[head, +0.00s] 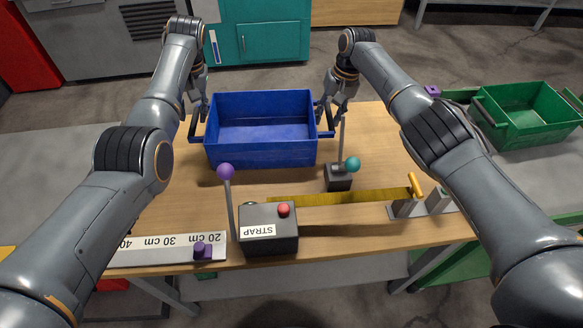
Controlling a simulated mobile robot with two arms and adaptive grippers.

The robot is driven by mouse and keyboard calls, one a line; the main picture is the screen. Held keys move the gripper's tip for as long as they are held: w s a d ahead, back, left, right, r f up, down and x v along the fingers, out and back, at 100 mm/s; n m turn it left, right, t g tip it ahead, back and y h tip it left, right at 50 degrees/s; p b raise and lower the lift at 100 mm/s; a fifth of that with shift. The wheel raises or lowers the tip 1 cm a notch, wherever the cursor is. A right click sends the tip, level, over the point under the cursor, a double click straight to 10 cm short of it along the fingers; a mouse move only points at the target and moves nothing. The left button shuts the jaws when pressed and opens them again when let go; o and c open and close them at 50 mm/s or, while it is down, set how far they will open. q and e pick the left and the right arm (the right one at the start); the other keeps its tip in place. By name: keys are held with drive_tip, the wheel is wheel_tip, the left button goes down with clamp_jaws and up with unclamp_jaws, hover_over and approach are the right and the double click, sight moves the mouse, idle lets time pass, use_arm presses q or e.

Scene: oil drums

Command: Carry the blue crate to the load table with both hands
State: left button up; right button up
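The blue crate (262,152) sits on the wooden table (385,165), upright and empty as far as I can see. It has a bar handle on its left and right ends. My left gripper (198,118) is at the crate's left handle, and my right gripper (324,112) is at its right handle. The fingers are small and partly hidden, so I cannot tell whether either is closed on its handle. Which surface is the load table is not clear from this view.
A black STRAP box (268,230) with a red button and a purple-knobbed lever stands in front of the crate. A teal-knobbed lever (352,164) stands close to its right front. A ruler strip (165,248) lies front left. A green crate (525,112) is at far right.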

drive_tip(key=shift+r, duration=0.15)
use_arm(q)
wheel_tip(320, 180, up, 8)
drive_tip(key=d, duration=0.1)
drive_tip(key=shift+d+f, duration=0.2)
use_arm(e)
wheel_tip(320, 180, up, 12)
drive_tip(key=d, duration=0.2)
drive_tip(key=shift+d+f, duration=0.2)
drive_tip(key=shift+f, duration=0.05)
use_arm(q)
drive_tip(key=shift+r, duration=0.1)
use_arm(e)
drive_tip(key=shift+r, duration=0.1)
